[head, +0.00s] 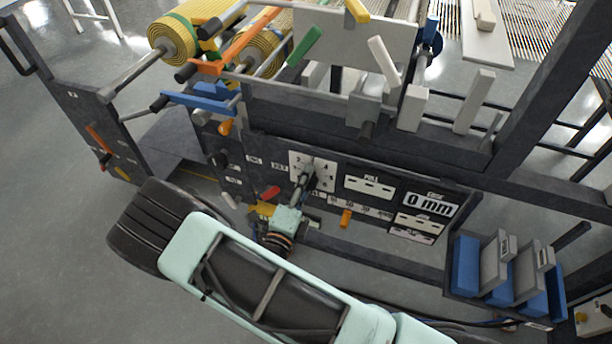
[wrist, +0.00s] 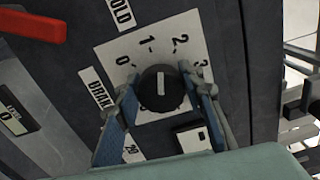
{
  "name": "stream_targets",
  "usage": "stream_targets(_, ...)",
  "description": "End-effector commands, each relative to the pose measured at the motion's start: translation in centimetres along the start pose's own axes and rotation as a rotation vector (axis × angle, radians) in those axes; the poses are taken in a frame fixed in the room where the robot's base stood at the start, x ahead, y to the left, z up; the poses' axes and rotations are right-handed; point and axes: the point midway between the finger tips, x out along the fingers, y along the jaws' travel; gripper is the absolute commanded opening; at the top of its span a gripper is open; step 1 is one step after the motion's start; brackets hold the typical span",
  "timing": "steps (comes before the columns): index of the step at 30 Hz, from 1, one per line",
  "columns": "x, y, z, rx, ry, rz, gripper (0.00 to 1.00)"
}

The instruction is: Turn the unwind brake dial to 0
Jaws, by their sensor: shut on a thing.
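The unwind brake dial (wrist: 160,88) is a round black knob with a white line, on a white number plate (wrist: 125,48) in a dark panel. The plate shows 0, 1, 2 and 3 around the knob. The white line stands upright in the wrist view, toward the space between 1 and 2. My gripper (wrist: 163,92) is shut on the dial, one finger on each side. In the head view my gripper (head: 303,186) is at the plate (head: 326,172) and hides the knob. A label beside the dial, partly hidden by the left finger, reads like BRAKE.
A red lever (wrist: 32,25) is at the upper left in the wrist view. The panel also has an orange handle (head: 346,217), a 0 mm display (head: 429,204) and a black knob (head: 219,159). Colored levers and a yellow roll (head: 176,40) are above. Blue bins (head: 466,262) stand to the right.

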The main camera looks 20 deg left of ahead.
Motion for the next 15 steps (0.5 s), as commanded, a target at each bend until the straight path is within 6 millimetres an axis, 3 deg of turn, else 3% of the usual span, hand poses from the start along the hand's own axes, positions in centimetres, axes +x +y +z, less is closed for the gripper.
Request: stream_targets(15,-0.04,0.15,-0.13,-0.491,0.001,0.000,0.12)
